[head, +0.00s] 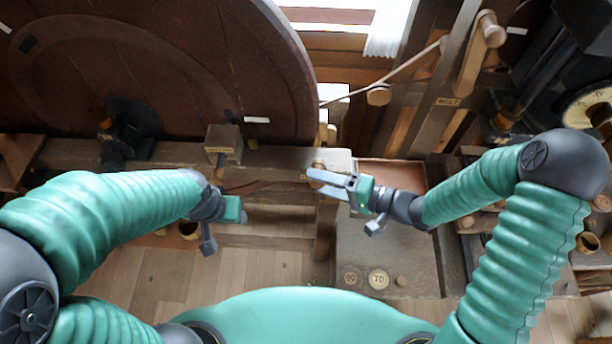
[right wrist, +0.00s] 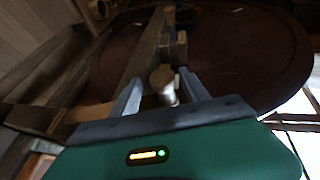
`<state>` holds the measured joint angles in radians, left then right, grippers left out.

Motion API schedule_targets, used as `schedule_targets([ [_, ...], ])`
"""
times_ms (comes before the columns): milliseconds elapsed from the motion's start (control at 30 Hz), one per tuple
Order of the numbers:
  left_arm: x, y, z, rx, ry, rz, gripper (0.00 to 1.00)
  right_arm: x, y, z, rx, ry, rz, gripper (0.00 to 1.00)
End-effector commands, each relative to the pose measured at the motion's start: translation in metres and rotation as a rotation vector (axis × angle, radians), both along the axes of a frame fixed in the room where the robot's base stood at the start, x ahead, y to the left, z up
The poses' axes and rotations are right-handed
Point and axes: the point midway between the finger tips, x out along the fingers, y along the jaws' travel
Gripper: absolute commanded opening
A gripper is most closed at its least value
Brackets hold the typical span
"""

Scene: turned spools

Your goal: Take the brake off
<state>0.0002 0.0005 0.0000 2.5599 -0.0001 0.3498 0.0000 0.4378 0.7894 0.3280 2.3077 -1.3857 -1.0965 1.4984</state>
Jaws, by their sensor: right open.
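A large dark brown wheel (head: 200,70) fills the upper left of the head view and the back of the right wrist view (right wrist: 225,45). A wooden beam (head: 275,160) runs in front of it, with a wooden block (head: 223,143) against the wheel's lower edge. A small round wooden knob (head: 318,167) is at the beam's right end. My right gripper (head: 318,181) is open beside this knob. In the right wrist view a round-topped wooden knob (right wrist: 162,77) on a pale shank stands between the fingers; contact is unclear. My left gripper (head: 235,212) hangs before the beam, its fingers hidden.
A wooden lever (head: 481,45) with a small label and a cord (head: 395,72) lie at the upper right. A bench top (head: 385,255) with round tokens (head: 378,279) is below my right gripper. A dial (head: 590,105) is at the far right. Plank floor shows lower left.

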Motion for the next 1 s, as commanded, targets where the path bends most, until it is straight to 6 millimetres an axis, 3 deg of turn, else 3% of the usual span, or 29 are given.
schedule_targets([
  [200, 0.0, 0.0, 0.002, 0.0, 0.0, -0.001, 0.53, 0.011, 0.038, -0.007, -0.008, 0.0, 0.003, 0.53],
  [500, 0.0, 0.0, 0.002, 0.0, 0.0, 0.0, 0.53, 0.013, 0.043, -0.009, -0.011, 0.001, 0.002, 0.53],
  [900, 0.0, 0.0, 0.002, 0.0, 0.0, -0.001, 0.53, 0.013, 0.036, -0.009, -0.007, 0.001, 0.0, 0.01],
  [1000, 0.0, 0.0, 0.002, 0.0, 0.0, -0.001, 0.53, 0.013, 0.038, -0.01, -0.011, 0.002, -0.001, 0.0],
])
